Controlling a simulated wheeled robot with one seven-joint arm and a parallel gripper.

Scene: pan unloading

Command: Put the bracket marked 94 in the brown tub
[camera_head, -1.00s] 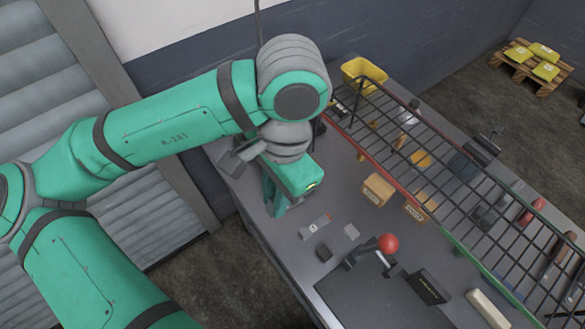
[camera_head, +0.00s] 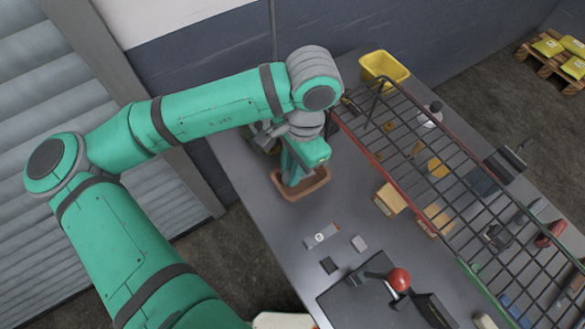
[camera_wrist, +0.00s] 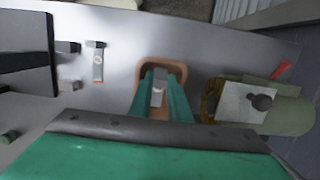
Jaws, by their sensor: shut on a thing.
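The brown tub (camera_head: 323,178) stands on the grey table near its left edge. It also shows in the wrist view (camera_wrist: 143,80). My gripper (camera_head: 296,180) points down over the tub, with its fingertips at or inside the rim; the exact depth is hard to tell. In the wrist view my gripper (camera_wrist: 160,84) is shut on a small grey bracket (camera_wrist: 158,88) with a pale patch; its number cannot be read. The fingers hide most of it. Another grey bracket (camera_head: 321,236) with a pale label lies on the table, its number too small to read.
Two small blocks, dark (camera_head: 328,265) and grey (camera_head: 359,243), lie near the loose bracket. A black wire rack (camera_head: 470,190) stands to the right, with cardboard boxes (camera_head: 390,199) beside it.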

